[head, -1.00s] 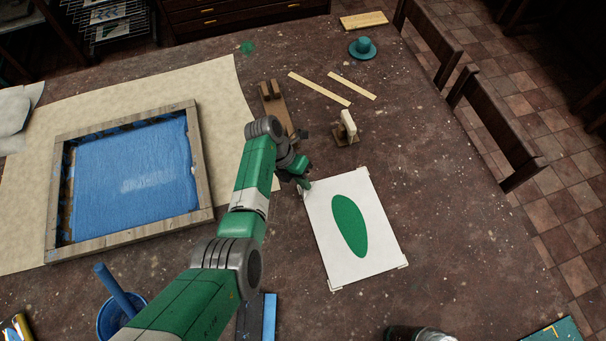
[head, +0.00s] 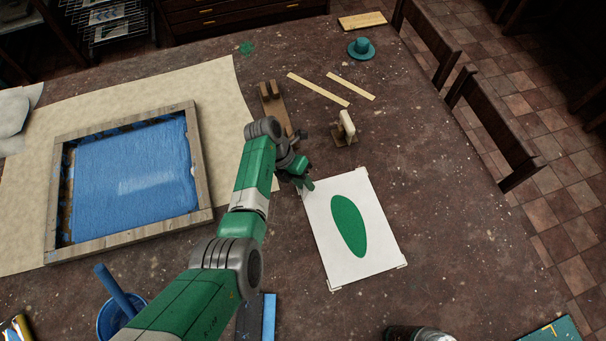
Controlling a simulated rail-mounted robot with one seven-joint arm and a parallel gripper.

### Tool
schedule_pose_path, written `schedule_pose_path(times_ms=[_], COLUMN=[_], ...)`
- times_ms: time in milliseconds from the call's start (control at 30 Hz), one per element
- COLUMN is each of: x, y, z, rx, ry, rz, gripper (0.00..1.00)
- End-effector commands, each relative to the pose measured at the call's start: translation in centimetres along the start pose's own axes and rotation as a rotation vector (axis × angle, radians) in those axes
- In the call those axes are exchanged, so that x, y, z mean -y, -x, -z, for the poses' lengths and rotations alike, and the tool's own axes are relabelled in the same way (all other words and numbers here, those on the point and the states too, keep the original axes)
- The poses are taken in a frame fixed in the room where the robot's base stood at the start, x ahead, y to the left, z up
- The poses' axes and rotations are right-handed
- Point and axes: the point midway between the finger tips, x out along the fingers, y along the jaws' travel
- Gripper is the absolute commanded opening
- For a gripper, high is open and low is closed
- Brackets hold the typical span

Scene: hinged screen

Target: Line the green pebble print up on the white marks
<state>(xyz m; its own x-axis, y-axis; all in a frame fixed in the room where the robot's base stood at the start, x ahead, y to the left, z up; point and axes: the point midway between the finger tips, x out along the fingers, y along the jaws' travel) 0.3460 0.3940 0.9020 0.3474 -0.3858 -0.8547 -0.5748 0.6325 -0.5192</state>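The green pebble print (head: 374,258) is a white sheet with a dark green oval (head: 349,226) on it. It lies flat on the table, slightly turned. White corner marks (head: 402,266) show at its lower right corner and at its lower left corner (head: 334,288). The marks at the upper corners are hard to make out. My gripper (head: 306,180) is low at the sheet's upper left corner, with a green fingertip at or just over the edge. Whether it touches the paper, and how far apart the fingers are, cannot be seen.
A wooden-framed screen (head: 205,190) with blue mesh lies on beige paper at left. A wooden block with a pale handle (head: 345,128) stands just above the sheet. A blue cup (head: 112,318) stands at lower left. The table right of the sheet is clear.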

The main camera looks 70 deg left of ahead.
Motion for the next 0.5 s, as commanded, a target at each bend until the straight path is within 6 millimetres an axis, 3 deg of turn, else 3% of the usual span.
schedule_pose_path(times_ms=[233,500], x=[0.1,1.4], y=[0.2,2.4], z=[0.1,0.1], rx=[-0.001,-0.001], ry=[0.002,0.001], rz=[-0.001,0.000], gripper=[0.30,0.30])
